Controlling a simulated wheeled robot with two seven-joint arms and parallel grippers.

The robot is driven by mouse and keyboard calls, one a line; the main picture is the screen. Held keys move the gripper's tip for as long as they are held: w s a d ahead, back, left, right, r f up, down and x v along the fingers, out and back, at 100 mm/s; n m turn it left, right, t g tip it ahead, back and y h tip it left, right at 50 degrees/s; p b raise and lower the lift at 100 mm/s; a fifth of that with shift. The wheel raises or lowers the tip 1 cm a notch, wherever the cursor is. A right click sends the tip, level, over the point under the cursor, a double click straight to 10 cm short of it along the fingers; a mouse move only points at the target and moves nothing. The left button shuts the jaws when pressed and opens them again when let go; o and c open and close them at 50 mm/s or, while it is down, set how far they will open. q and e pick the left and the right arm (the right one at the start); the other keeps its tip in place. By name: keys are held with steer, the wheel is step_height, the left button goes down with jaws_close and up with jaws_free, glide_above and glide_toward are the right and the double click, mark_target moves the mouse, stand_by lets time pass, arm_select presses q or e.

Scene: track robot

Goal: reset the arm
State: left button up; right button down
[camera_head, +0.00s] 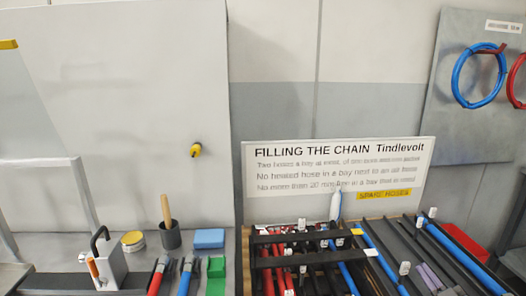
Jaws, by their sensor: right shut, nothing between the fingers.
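My left gripper is not in view.
A dark rack (300,262) holds red and blue hoses, several with white tags. A sign (338,167) stands behind it. A red bin (466,241) is at the right.

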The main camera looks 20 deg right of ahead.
steer(key=a+f+m+g, duration=0.1)
steer(key=a+f+g, duration=0.2)
steer(key=a+f, duration=0.1)
steer(key=a+f+g, duration=0.3)
steer(key=a+f, duration=0.2)
steer(key=a, duration=0.1)
steer(key=s+a+f+m+g, duration=0.1)
steer(key=a+f+g, duration=0.2)
steer(key=a, duration=0.3)
steer(key=shift+a+f+m, duration=0.1)
steer(key=shift+f+m, duration=0.2)
steer(key=shift+f, duration=0.55)
steer(key=s+a+r+g+y, duration=0.2)
steer(key=s+a+g, duration=0.7)
steer(key=s+a, duration=0.6)
steer(key=s+f+g, duration=0.2)
steer(key=s+f, duration=0.1)
steer(key=f, duration=1.7)
steer(key=s+d+f, duration=0.3)
steer(key=s+f, duration=0.5)
steer(key=s, duration=0.4)
steer(key=shift+s+f+g, duration=0.25)
steer(key=shift+g, duration=0.15)
